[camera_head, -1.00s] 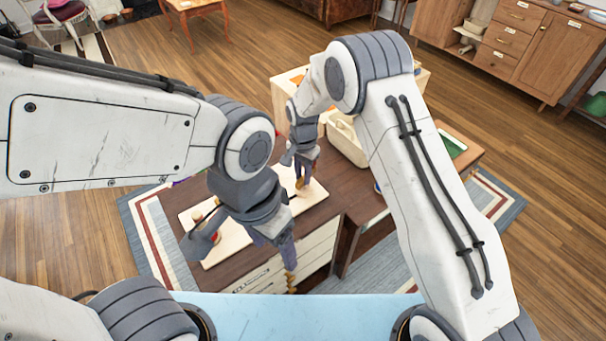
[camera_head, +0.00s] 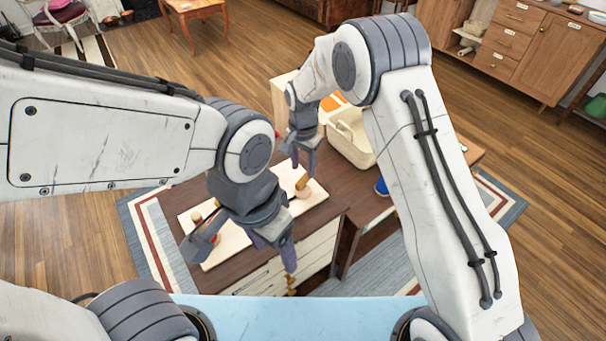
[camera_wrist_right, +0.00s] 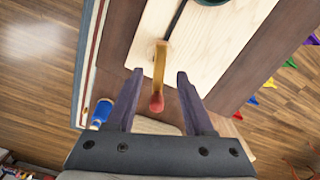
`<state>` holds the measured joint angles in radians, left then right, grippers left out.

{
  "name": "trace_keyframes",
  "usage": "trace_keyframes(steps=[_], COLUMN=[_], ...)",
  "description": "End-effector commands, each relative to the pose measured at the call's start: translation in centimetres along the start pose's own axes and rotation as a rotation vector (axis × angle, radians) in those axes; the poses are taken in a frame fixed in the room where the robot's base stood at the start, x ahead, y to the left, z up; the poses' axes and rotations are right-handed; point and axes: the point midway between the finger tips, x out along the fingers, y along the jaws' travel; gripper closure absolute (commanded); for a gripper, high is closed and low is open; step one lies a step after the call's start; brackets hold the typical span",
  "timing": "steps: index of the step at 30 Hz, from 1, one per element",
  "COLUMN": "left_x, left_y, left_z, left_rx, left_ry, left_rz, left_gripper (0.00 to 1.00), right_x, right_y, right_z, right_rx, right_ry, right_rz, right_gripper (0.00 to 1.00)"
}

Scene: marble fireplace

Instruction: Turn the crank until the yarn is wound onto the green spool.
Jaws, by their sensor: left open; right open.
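A pale wooden board (camera_head: 231,241) lies on the dark brown table. The crank's wooden handle (camera_head: 302,184) stands at the board's right end. In the right wrist view the handle (camera_wrist_right: 159,68) has a red tip pointing between my right fingers, with clear gaps on both sides. My right gripper (camera_head: 303,160) is open, above and behind the handle. My left gripper (camera_head: 243,246) is open over the front of the board and hides its middle. A small reddish piece shows beside its left finger. A dark green round edge (camera_wrist_right: 211,1), possibly the spool, is cut off in the right wrist view.
A cream basket (camera_head: 350,140) stands behind the board, close to my right arm. A blue object (camera_head: 381,187) sits on the table's right side. Drawers (camera_head: 262,279) front the table.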

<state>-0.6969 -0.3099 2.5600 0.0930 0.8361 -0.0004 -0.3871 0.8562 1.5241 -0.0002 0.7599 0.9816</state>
Motion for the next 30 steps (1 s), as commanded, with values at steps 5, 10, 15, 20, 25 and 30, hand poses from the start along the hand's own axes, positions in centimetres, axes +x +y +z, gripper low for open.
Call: trace_keyframes(steps=[5, 10, 15, 20, 25, 30], left_x=[0.4, 0.6, 0.6, 0.6, 0.6, 0.5], left_y=[0.0, 0.0, 0.0, 0.0, 0.0, 0.0], left_z=[0.0, 0.0, 0.0, 0.0, 0.0, 0.0], left_rx=[0.0, 0.0, 0.0, 0.0, 0.0, 0.0], left_ry=[0.0, 0.0, 0.0, 0.0, 0.0, 0.0], left_rz=[0.0, 0.0, 0.0, 0.0, 0.0, 0.0], left_gripper=[0.3, 0.3, 0.3, 0.3, 0.3, 0.3], right_x=[-3.6, -5.6, -6.2, -6.2, -6.2, -6.9], right_y=[-0.1, 0.0, 0.0, 0.0, 0.0, 0.2], right_z=[-0.1, 0.0, 0.0, 0.0, 0.0, 0.7], right_rx=[0.0, 0.0, 0.0, 0.0, 0.0, -0.03], right_ry=[0.003, 0.001, 0.001, 0.0, 0.0, 0.001], right_rz=[-0.004, -0.001, -0.001, 0.0, 0.0, -0.004], right_gripper=[0.47, 0.47, 0.47, 0.47, 0.47, 0.47])
